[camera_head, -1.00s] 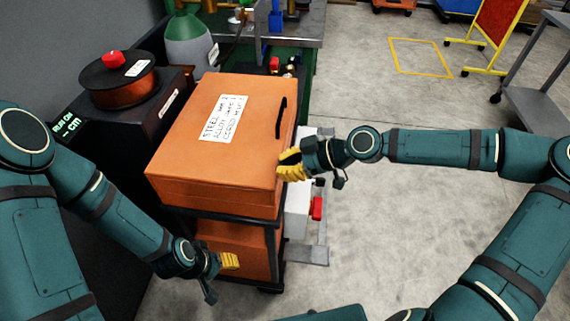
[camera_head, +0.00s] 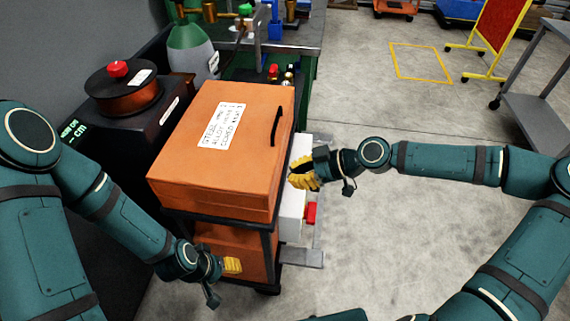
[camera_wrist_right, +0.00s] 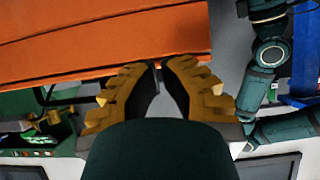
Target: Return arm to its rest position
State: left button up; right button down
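My right gripper (camera_head: 303,174) has yellow fingers and hangs just right of the orange box (camera_head: 215,155), past its right edge and apart from it. In the right wrist view its fingers (camera_wrist_right: 160,68) stand with a narrow gap and nothing held between them. The orange box (camera_wrist_right: 100,45) fills the top left there. My right arm (camera_head: 450,163) reaches in from the right. My left gripper (camera_head: 231,266) is low, beside the box's lower front; its finger gap is too small to judge.
The box has a black handle (camera_head: 277,126) and sits on a dark-framed cart. A red knob (camera_head: 311,213) and white unit (camera_head: 292,222) are at its right. A dark cabinet (camera_head: 130,150) with a copper spool stands left. Open floor (camera_head: 370,235) lies right.

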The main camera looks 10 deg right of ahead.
pick_arm(q)
jog(key=shift+r, duration=0.2)
pick_arm(e)
jog(key=shift+s+d+f, duration=0.35)
jog(key=shift+d+f, duration=0.3)
jog(key=shift+d, duration=0.15)
jog(key=shift+s+d+f, duration=0.3)
jog(key=shift+d+f, duration=0.35)
jog(key=shift+d, duration=0.15)
